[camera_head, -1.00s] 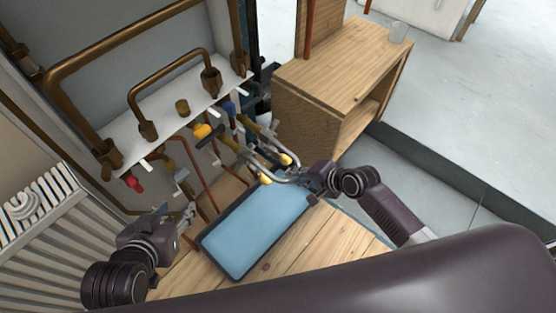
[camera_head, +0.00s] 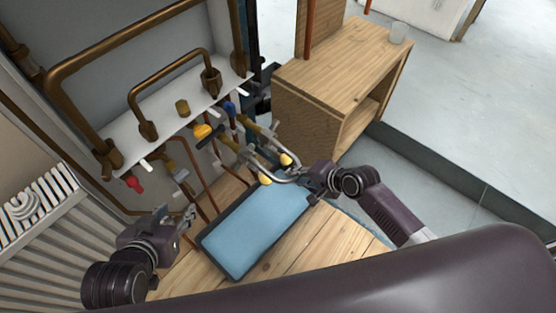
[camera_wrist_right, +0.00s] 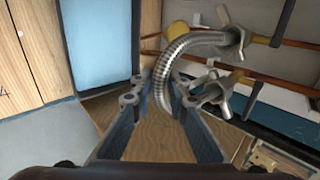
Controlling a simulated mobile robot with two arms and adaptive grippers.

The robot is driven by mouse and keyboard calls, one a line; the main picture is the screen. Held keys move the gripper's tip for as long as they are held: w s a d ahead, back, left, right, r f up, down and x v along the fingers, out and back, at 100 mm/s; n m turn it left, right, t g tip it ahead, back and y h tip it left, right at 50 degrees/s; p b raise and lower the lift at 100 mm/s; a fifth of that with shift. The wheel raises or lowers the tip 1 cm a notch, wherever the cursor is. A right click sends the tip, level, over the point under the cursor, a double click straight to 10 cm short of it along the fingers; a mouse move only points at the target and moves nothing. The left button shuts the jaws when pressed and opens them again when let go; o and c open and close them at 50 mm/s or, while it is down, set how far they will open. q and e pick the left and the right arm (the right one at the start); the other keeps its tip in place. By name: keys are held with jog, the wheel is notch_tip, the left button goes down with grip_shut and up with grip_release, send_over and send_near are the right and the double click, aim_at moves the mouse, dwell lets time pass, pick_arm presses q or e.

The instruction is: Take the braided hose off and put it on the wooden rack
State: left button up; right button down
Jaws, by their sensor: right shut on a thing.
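The silvery braided hose (camera_head: 290,178) is bent in a U in front of the pipes; it also shows in the right wrist view (camera_wrist_right: 178,52). Its ends are by metal wing nuts (camera_wrist_right: 230,40) at the valves. My right gripper (camera_head: 318,177) is shut on the bend of the hose, which runs between its fingers in the right wrist view (camera_wrist_right: 160,100). My left gripper (camera_head: 189,215) looks open and empty, left of the blue mat and apart from the hose. The wooden rack (camera_head: 335,70) stands behind and to the right, with a shelf opening.
A blue mat with a dark rim (camera_head: 255,230) lies on the wooden floor (camera_head: 330,235) below the hose. Copper pipes (camera_head: 175,75) and a white radiator (camera_head: 50,235) are at the left. Most of the rack top is bare.

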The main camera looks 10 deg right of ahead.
pick_arm(q)
jog(key=shift+g+y, duration=0.3)
jog(key=shift+g, duration=0.6)
jog(key=shift+s+a+f+p, duration=0.1)
jog(key=shift+s+a+f, duration=0.1)
jog(key=shift+s+f, duration=0.35)
jog(key=shift+s+a+f+p, duration=0.15)
jog(key=shift+s+a+f, duration=0.1)
jog(key=shift+s, duration=0.45)
jog(key=shift+s+a+f+p, duration=0.1)
jog(key=shift+s+a+f, duration=0.2)
jog(key=shift+s, duration=0.35)
pick_arm(e)
jog(key=shift+s+d+f, duration=0.1)
jog(key=shift+f, duration=0.05)
pick_arm(q)
jog(key=shift+d, duration=0.1)
jog(key=s+a+g+p, duration=0.2)
jog(key=s+g+p, duration=0.1)
jog(key=s, duration=0.4)
jog(key=shift+s+a+f+g+y, duration=0.15)
jog(key=shift+s+f+g+y, duration=0.15)
jog(key=shift+f+y, duration=0.1)
pick_arm(e)
jog(key=s+d, duration=0.8)
jog(key=s, duration=0.2)
